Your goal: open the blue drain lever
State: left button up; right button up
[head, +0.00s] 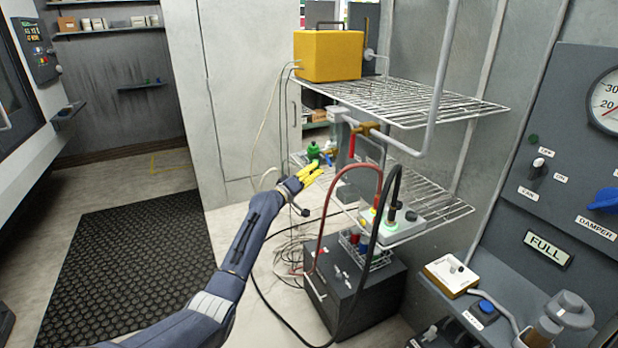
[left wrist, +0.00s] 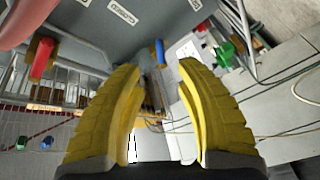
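The blue lever (left wrist: 160,52) shows in the left wrist view as a short upright handle on a brass-coloured fitting, just beyond my fingertips and between them in the picture. In the head view a small blue piece (head: 328,160) shows just past my fingertips, partly hidden. My left gripper (head: 313,171) has yellow fingers, which stand apart with nothing between them in the left wrist view (left wrist: 156,68). It appears close to the lever but not touching it; the exact gap is hard to tell. My right gripper is out of view.
A green handle (left wrist: 225,52) and a red handle (left wrist: 43,58) flank the blue lever in the left wrist view. Wire shelves (head: 420,104) and grey pipes stand right of my gripper. Hoses and a dark box (head: 355,290) are below. Open floor lies left.

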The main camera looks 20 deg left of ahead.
pick_arm(q)
jog(key=shift+v, duration=1)
jog(key=shift+o, duration=0.4)
